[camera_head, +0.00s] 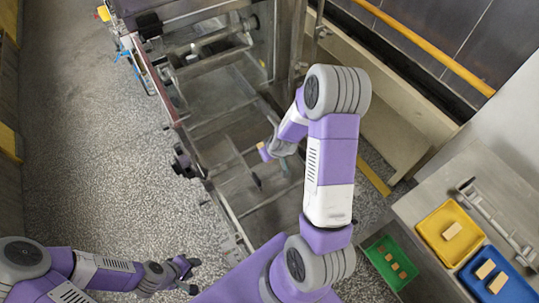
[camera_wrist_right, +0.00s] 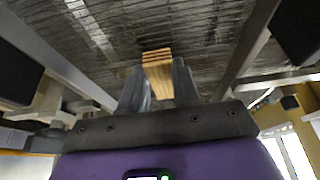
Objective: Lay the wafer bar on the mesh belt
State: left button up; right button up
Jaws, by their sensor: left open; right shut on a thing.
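The wafer bar (camera_wrist_right: 158,78) is tan with layered lines at its end. In the right wrist view it stands out from between the two fingers of my right gripper (camera_wrist_right: 160,88), which is shut on it. Beyond it lies a grey, finely ribbed metal surface that looks like the mesh belt (camera_wrist_right: 205,45); a gap seems to remain between bar and belt. In the head view my right gripper (camera_head: 273,148) hangs over the metal machine, and the bar there is too small to make out clearly. My left gripper (camera_head: 187,274) is open and empty at the lower left, away from the machine.
At the right, a grey table (camera_head: 420,200) carries a yellow tray (camera_head: 437,216) with a tan bar and a blue tray (camera_head: 517,293) with two bars. A green tray (camera_head: 374,256) holds several small brown pieces. Metal rails (camera_head: 165,90) edge the machine. Speckled floor (camera_head: 85,150) at left is clear.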

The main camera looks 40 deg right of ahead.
jog(key=shift+r, duration=0.1)
jog(key=shift+f, duration=0.2)
jog(key=o, duration=0.8)
jog(key=shift+r, duration=0.2)
jog(key=p+v, duration=0.5)
jog(key=v, duration=0.7)
